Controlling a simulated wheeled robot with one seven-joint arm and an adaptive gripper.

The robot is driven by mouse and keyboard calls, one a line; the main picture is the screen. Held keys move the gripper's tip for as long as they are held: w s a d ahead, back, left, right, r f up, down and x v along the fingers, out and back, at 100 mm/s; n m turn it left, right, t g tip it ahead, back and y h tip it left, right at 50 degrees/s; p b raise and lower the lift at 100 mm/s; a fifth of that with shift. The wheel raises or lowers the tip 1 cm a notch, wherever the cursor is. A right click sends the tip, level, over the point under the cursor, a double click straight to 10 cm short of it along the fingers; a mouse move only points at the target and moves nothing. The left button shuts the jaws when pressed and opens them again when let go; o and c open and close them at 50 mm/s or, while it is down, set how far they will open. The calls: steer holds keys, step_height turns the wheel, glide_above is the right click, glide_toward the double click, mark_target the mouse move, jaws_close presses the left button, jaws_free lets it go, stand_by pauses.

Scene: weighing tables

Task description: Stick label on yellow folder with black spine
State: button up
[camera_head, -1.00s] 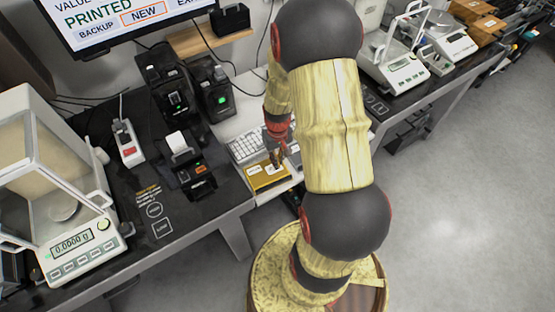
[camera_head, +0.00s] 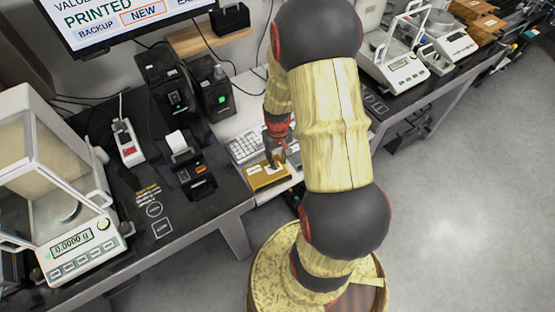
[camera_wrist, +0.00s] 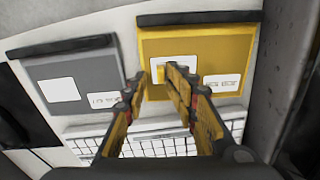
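The yellow folder (camera_wrist: 200,45) with a black spine (camera_wrist: 200,18) lies flat below my gripper in the wrist view. It also shows in the head view (camera_head: 265,181). It bears a white patch (camera_wrist: 187,63), partly hidden by a finger, and a small printed white label (camera_wrist: 223,84) to the right of it. My gripper (camera_wrist: 156,72) is over the folder with its fingertips apart and nothing seen between them. It shows small in the head view (camera_head: 278,163). I cannot tell whether the fingertips touch the folder.
A grey folder (camera_wrist: 75,72) with a black spine and two white patches lies to the left. A white keyboard (camera_wrist: 155,146) is close by the folders. A label printer (camera_head: 186,160) and a balance (camera_head: 70,240) stand on the dark table at left.

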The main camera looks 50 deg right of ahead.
mark_target(278, 163)
steer(key=shift+r, duration=0.1)
step_height(278, 163, up, 12)
stand_by(0.5)
steer(key=s+a+r+n+t, duration=0.2)
steer(key=s+a+r, duration=0.1)
steer(key=a+r, duration=0.8)
steer(key=s+a+r+n+t, duration=0.2)
steer(key=s+a+r+t, duration=0.1)
steer(key=a+r, duration=0.8)
steer(key=shift+s+a+r+t, duration=0.25)
steer(key=shift+s+a+t, duration=0.1)
steer(key=shift+s, duration=0.35)
